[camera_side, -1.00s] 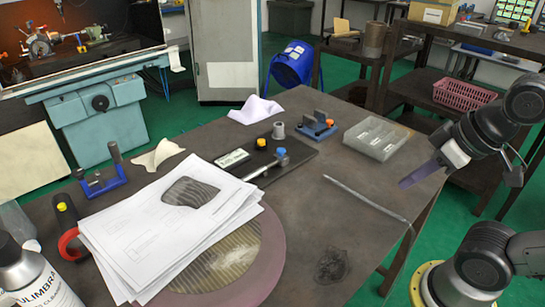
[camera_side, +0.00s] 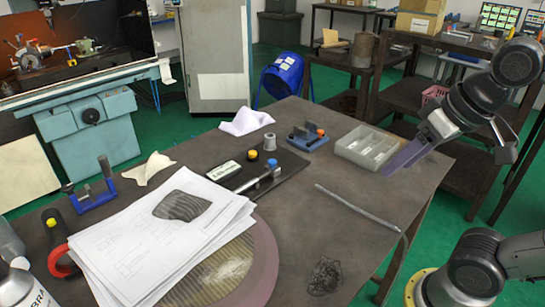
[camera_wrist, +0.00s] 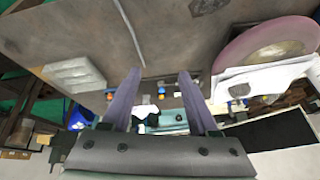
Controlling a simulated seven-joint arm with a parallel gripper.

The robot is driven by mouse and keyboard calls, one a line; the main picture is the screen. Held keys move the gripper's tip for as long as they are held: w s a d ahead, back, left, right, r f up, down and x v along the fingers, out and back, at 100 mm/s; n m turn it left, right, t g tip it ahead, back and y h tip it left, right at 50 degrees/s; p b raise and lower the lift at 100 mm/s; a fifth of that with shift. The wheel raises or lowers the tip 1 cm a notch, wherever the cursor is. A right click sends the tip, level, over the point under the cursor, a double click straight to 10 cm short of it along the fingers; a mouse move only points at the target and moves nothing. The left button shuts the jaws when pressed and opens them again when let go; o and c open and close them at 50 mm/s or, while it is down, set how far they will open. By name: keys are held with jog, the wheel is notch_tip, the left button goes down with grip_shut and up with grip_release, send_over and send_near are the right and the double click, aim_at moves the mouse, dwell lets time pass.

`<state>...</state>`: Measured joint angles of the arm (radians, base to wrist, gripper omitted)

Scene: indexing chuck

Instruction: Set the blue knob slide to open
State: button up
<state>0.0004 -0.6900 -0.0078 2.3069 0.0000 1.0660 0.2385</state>
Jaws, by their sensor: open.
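The blue knob (camera_side: 273,163) stands on a slide with a pale rod, on a dark plate (camera_side: 291,168) in the middle of the table. The knob is near the rod's upper right end in the side view. A yellow-orange knob (camera_side: 253,155) stands beside it. In the wrist view the blue knob (camera_wrist: 161,91) shows small between my fingers. My gripper (camera_side: 390,170) is open and empty, above the table's right part, well to the right of the plate. Its two purple fingers (camera_wrist: 160,72) spread apart in the wrist view.
A blue fixture (camera_side: 308,140), a grey cone (camera_side: 270,142) and a white cloth (camera_side: 246,121) stand behind. A thin rod (camera_side: 357,207) lies in front. Papers (camera_side: 150,250) cover the left.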

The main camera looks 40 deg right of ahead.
jog(key=w+r+m+g, duration=0.1)
jog(key=w+r+m, duration=0.2)
jog(key=w+r, duration=0.45)
jog(key=m+g, duration=0.3)
jog(key=g, duration=0.1)
send_over(272, 161)
notch_tip(272, 161, down, 10)
notch_tip(272, 161, down, 14)
jog(key=shift+d+f, duration=0.1)
grip_shut()
dwell(0.3)
